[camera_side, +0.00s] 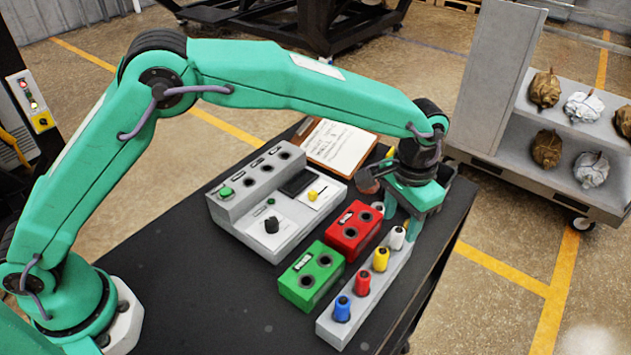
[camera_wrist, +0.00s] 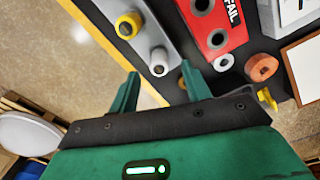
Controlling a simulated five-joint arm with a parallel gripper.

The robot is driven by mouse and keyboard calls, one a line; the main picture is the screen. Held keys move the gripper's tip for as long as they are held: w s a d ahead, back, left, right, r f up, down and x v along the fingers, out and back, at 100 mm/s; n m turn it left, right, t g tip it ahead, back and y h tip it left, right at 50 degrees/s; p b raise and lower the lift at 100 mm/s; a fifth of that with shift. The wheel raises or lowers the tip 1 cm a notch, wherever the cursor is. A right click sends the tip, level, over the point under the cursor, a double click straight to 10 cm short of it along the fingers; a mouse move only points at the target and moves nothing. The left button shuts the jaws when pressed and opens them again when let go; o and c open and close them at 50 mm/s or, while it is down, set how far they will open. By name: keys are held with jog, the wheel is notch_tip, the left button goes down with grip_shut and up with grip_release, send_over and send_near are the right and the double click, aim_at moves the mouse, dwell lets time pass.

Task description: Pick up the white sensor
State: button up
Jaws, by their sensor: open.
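The white sensor (camera_side: 397,238) stands upright in the far end of a grey rack (camera_side: 337,327), after a blue, a red and a yellow one. In the wrist view the white sensor (camera_wrist: 159,68) is just beyond my fingertips and between them from side to side, with the yellow sensor (camera_wrist: 128,25) further along. My gripper (camera_side: 403,223) is open and empty beside the white sensor. In the wrist view my gripper's two fingers (camera_wrist: 158,80) are spread apart. The sensor's base is in the rack.
A red box (camera_side: 353,230) and a green box (camera_side: 311,275) with holes stand left of the rack. A control panel (camera_side: 278,200) and a clipboard (camera_side: 338,145) lie behind. An orange-brown round part (camera_wrist: 262,67) is near my gripper. The table's edge is close on the right.

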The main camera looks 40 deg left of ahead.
aim_at(399, 230)
jog(key=shift+f, duration=2.15)
grip_shut()
jog(key=shift+r, duration=0.8)
jog(key=r, duration=0.2)
jog(key=s+r, duration=0.1)
jog(key=shift+s+d+r, duration=0.1)
jog(key=shift+d+r, duration=0.05)
jog(key=shift+d, duration=0.2)
jog(key=s+d+r, duration=0.4)
jog(key=s+r, duration=0.2)
jog(key=s, duration=0.3)
jog(key=shift+s, duration=0.35)
